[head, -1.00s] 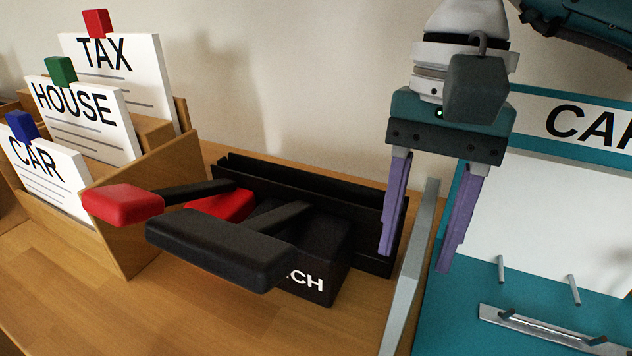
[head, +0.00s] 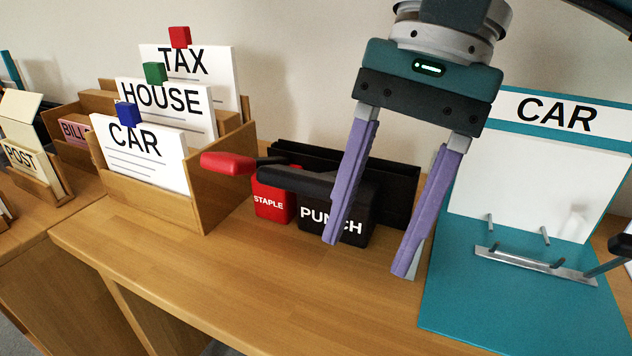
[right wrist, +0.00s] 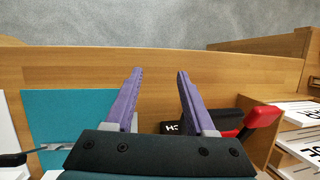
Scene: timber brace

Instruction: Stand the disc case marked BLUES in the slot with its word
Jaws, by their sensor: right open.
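No disc case marked BLUES and no slot with that word can be made out in either view. My right gripper (head: 367,258) is open and empty, pointing down over the desk in front of the PUNCH block's right end. In the right wrist view its two purple fingers (right wrist: 160,72) are apart with only bare wood between them. A black slotted holder (head: 404,190) stands behind the fingers and is partly hidden; I cannot read a word on it. My left gripper is not in view.
A black punch (head: 312,218) and red stapler (head: 270,203) stand left of the gripper. A wooden file box (head: 222,180) holds TAX, HOUSE and CAR cards. A teal CAR board (head: 480,300) is at right. POST and BILL holders are far left. The front desk (head: 250,270) is clear.

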